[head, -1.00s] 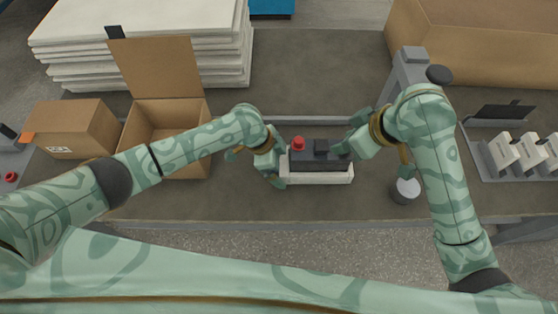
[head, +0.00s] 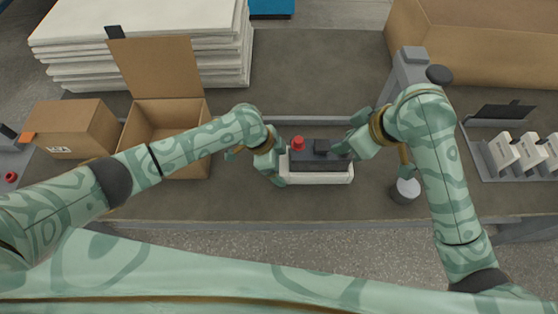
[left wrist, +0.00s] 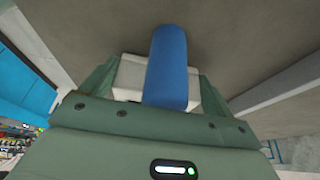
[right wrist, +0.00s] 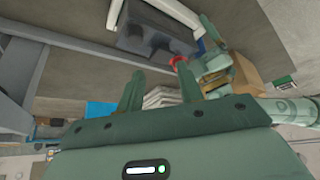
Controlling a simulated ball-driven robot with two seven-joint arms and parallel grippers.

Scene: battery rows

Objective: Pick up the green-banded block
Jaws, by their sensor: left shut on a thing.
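A block with a dark top (head: 319,162), a white lower body, a red cap and a black cap lies on the dark bench in the middle of the head view. My left gripper (head: 279,163) is shut on its left end. In the left wrist view a white body (left wrist: 130,75) sits between the fingers, with a rounded blue strip (left wrist: 167,65) across it. My right gripper (head: 349,145) is by the block's right end; the right wrist view shows its fingers (right wrist: 168,88) apart with nothing gripped. I see no green band on the block.
An open carton (head: 145,120) and a closed carton (head: 75,128) stand at the left, below stacked white sheets (head: 150,45). A small grey cylinder with a white top (head: 404,190) stands right of the block. A tray (head: 485,165) with white units lies far right.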

